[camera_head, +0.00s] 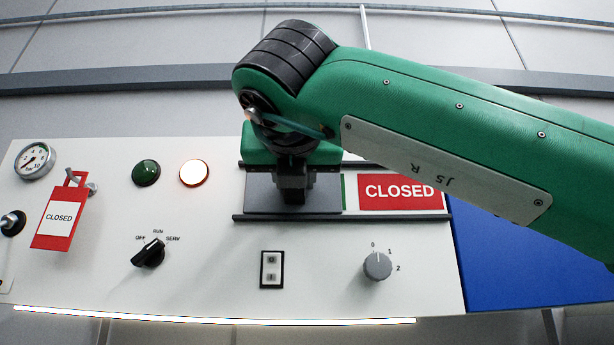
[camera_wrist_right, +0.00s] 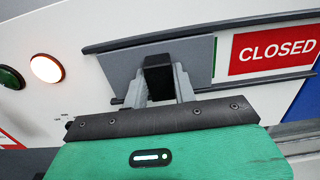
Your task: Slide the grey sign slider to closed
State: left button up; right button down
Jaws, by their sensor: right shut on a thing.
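The grey sign slider (camera_head: 262,194) is a flat plate between two dark horizontal rails on the white panel. It sits at the left part of the rails, and the red CLOSED sign (camera_head: 399,191) shows uncovered to its right. A thin green strip (camera_head: 344,191) shows between plate and red sign. My right gripper (camera_head: 293,188) is in front of the plate. In the right wrist view its fingers are shut on the slider's black knob (camera_wrist_right: 158,77), and the plate (camera_wrist_right: 201,54) shows behind. My left gripper is not in view.
Left of the slider are a lit lamp (camera_head: 194,173), a green lamp (camera_head: 146,172), a red CLOSED tag (camera_head: 60,217) and a gauge (camera_head: 35,161). Below are a black selector (camera_head: 149,253), a rocker switch (camera_head: 271,269) and a grey dial (camera_head: 377,265). My green arm covers the panel's upper right.

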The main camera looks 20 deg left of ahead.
jog(key=c, duration=1.1)
grip_release()
pick_arm(q)
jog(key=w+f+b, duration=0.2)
jog(key=b, duration=0.1)
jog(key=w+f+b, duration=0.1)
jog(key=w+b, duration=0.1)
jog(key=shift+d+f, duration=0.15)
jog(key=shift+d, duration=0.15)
pick_arm(e)
jog(key=v, duration=1.4)
jog(key=shift+r, duration=0.1)
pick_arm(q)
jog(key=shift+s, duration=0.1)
